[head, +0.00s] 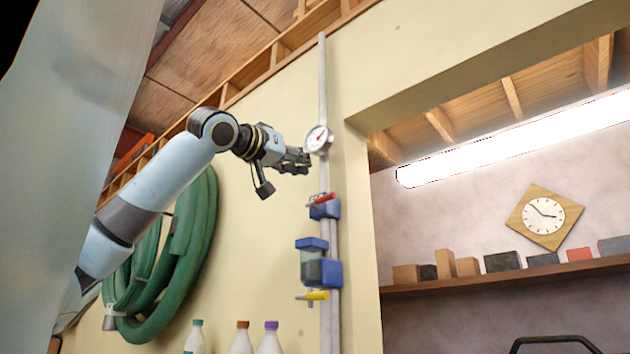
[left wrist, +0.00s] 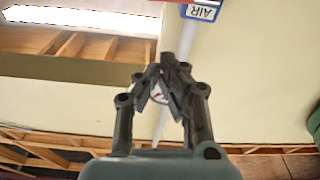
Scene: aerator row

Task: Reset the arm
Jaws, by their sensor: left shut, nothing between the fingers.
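My left arm reaches in from the left in the head view, and its gripper (head: 298,161) is shut and empty. The fingertips are just left of a round white pressure gauge (head: 319,139) on a vertical grey pipe (head: 323,80); I cannot tell whether they touch it. In the left wrist view the shut fingers (left wrist: 168,62) cover most of the gauge, and the pipe (left wrist: 160,128) runs behind them. My right gripper is in neither view.
Below the gauge the pipe carries a blue fitting with a red lever (head: 325,207), a blue filter unit (head: 319,267) and a yellow lever (head: 313,296). A green hose (head: 185,260) hangs on the wall. Several bottles (head: 241,340) stand below. A shelf (head: 500,276) with blocks is right.

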